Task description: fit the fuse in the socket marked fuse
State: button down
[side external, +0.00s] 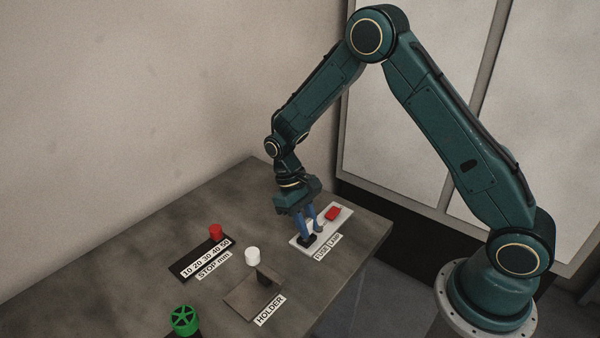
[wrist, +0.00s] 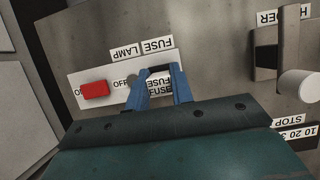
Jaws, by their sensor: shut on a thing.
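The white panel (side external: 297,241) lies near the table's far right edge, with FUSE and LAMP labels along its front. It also shows in the wrist view (wrist: 86,76). My gripper (side external: 309,233) points down over the FUSE end of the panel. Its blue fingers (wrist: 159,76) are closed on a dark piece, which I take as the fuse (wrist: 158,69). A black block (side external: 310,241) shows at the fingertips in the side view; I cannot tell fuse from socket there. The fingers hide much of this spot, and whether the fuse is seated cannot be told.
A red rocker (side external: 333,213) and a grey round lamp (wrist: 131,79) are on the same panel, close to the fingers.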

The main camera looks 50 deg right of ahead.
jog(key=shift+f, duration=0.85)
dwell(0.4)
jog(key=c, duration=1.1)
grip_release()
jog(key=shift+c, duration=0.2)
jog(key=shift+r, duration=0.1)
jog(key=v, duration=1.3)
jog(key=shift+r, duration=0.25)
jog(key=shift+w, duration=0.1)
